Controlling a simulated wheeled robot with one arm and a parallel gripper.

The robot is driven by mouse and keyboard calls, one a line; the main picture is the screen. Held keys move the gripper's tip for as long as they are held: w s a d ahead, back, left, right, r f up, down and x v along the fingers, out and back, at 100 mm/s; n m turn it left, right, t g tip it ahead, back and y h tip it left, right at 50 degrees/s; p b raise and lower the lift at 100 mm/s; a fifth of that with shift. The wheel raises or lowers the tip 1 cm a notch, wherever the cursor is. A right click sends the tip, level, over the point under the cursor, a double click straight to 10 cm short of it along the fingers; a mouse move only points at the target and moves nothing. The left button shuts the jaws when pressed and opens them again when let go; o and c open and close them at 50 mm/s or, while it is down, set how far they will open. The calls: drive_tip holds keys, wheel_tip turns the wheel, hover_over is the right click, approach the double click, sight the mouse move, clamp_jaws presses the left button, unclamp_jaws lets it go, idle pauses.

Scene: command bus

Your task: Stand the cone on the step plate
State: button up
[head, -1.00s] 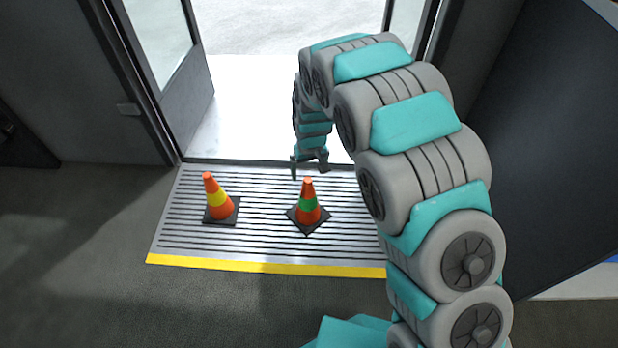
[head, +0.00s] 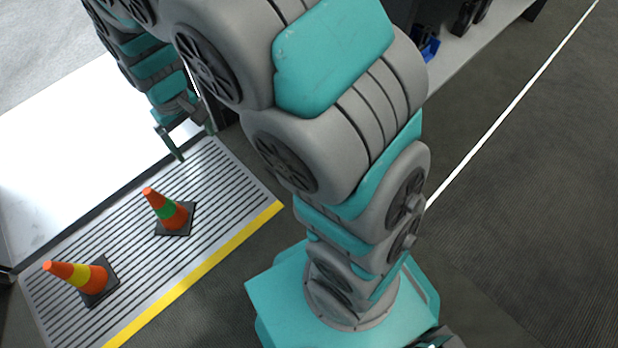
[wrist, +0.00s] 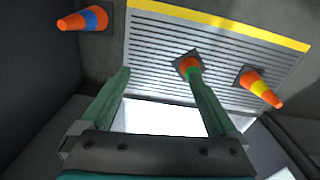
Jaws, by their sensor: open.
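The step plate (head: 235,185) is a ribbed grey panel with a yellow edge at the doorway. An orange cone with a green band (head: 168,211) and one with a yellow band (head: 83,276) stand upright on it. In the wrist view, a third cone, with a blue band (wrist: 84,19), is on the dark floor beside the plate and appears upright. I do not see it in the head view. My gripper (head: 196,144) is open and empty, above the plate's far end. In the wrist view a finger partly covers the green-banded cone.
The bright doorway (head: 80,150) lies beyond the plate. Dark floor (head: 530,220) with a white line is open on the right. A ledge (head: 480,45) with dark and blue items is at the top right. My arm hides the middle of the head view.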

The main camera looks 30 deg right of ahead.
drive_tip(key=s+d+r+m, duration=0.1)
drive_tip(key=s+d+r, duration=0.2)
drive_tip(key=s, duration=0.5)
drive_tip(key=s+d+r+m+g, duration=0.1)
drive_tip(key=s+d+r, duration=0.2)
drive_tip(key=s+d, duration=0.3)
drive_tip(key=s+d+r+m, duration=0.1)
drive_tip(key=s+d+r, duration=0.2)
drive_tip(key=s, duration=0.9)
drive_tip(key=shift+d+m+g, duration=0.4)
drive_tip(key=shift+d, duration=0.8)
wheel_tip(320, 180, up, 6)
drive_tip(key=p, duration=0.5)
drive_tip(key=shift+f+p, duration=0.15)
drive_tip(key=shift+p, duration=0.25)
